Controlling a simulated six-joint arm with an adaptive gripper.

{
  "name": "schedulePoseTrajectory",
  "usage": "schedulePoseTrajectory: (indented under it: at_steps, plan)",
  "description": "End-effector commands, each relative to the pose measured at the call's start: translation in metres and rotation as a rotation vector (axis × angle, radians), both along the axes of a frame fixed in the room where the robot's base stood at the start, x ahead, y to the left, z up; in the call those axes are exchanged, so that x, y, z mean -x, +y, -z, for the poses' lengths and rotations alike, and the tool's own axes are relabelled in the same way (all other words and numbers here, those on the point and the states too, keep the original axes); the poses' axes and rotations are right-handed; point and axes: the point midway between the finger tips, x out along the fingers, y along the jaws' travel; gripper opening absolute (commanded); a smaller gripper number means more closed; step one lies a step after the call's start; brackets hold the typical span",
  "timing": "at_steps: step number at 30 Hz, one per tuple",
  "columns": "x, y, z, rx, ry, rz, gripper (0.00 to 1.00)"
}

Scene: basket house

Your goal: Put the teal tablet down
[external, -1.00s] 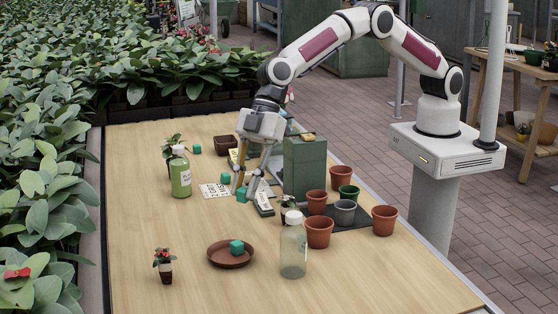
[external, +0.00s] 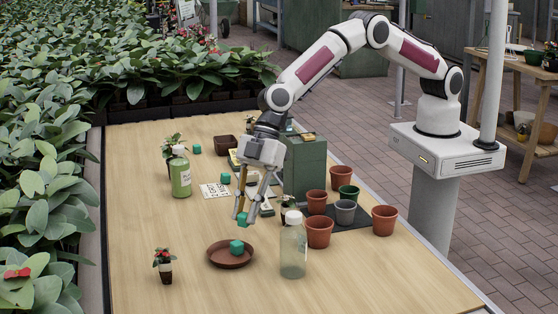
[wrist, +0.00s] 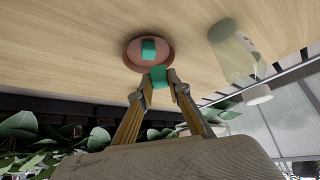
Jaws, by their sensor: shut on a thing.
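My gripper (external: 246,214) is shut on a small teal tablet (external: 242,218), a cube-like block held between its fingertips. The held tablet also shows in the wrist view (wrist: 158,76). It is just behind the round brown saucer (external: 216,259) in the external view and seems to be above the table; the exact height is hard to tell. Another teal tablet (external: 237,246) lies in the saucer, and this one shows in the wrist view (wrist: 149,48). More teal tablets lie on the table, one (external: 225,178) near the white card and one (external: 197,149) further back.
A clear bottle (external: 293,250) stands right of the saucer, and a small potted plant (external: 165,265) to its left. A green bottle (external: 181,175) stands further back. Several pots (external: 319,232) and a green box (external: 305,165) are to the right. The front of the table is clear.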

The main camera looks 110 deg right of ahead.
Motion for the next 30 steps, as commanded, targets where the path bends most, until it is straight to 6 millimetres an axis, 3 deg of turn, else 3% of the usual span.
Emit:
schedulePoseTrajectory:
  at_steps: [10,30]
  plan:
    - [0.0,0.0,0.032,0.001,0.001,0.0,0.03]
    - [0.0,0.0,0.041,0.001,0.001,0.0,0.03]
